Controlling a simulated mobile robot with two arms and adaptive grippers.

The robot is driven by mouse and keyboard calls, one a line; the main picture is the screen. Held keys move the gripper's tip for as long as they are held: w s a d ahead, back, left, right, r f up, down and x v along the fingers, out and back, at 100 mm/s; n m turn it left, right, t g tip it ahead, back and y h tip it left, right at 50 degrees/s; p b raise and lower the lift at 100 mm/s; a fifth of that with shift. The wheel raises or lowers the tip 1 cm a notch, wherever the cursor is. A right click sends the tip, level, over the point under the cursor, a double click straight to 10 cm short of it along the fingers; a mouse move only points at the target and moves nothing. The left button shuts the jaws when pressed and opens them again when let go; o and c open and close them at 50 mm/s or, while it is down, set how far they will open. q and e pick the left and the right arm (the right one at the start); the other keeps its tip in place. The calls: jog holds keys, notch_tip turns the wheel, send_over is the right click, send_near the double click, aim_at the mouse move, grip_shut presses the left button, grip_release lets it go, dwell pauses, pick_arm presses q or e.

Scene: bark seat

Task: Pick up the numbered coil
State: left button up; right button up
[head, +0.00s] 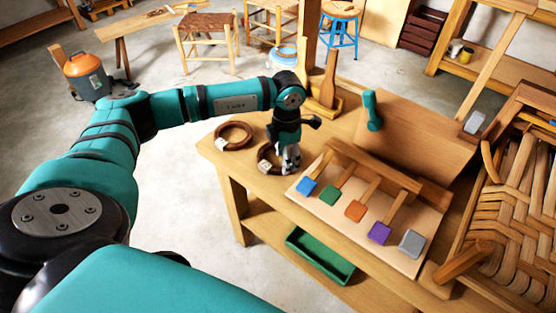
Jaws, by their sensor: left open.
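Two dark brown coils lie on the wooden workbench (207,147). The left coil (233,124) lies clear near the bench's left corner, with a small pale tag on its lower left. The other coil (260,152) lies to its right, also with a pale tag (264,168), partly hidden by my left gripper. I cannot read a number on either tag. My left gripper (291,169) points down at the right side of this second coil and is open. I cannot tell whether its fingers touch the coil. My right gripper is out of view.
A board with colour-tipped wooden pegs (328,197) stands right of the gripper. A slanted wooden panel with a teal-handled tool (372,110) is behind it. A woven bark seat (520,190) is at the right. A green tray (320,257) sits on the lower shelf.

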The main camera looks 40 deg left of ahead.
pick_arm(q)
notch_tip(320, 180, down, 4)
jog(key=shift+r+b, duration=0.1)
jog(key=shift+b, duration=0.75)
jog(key=shift+r, duration=0.1)
jog(key=c, duration=0.9)
grip_shut()
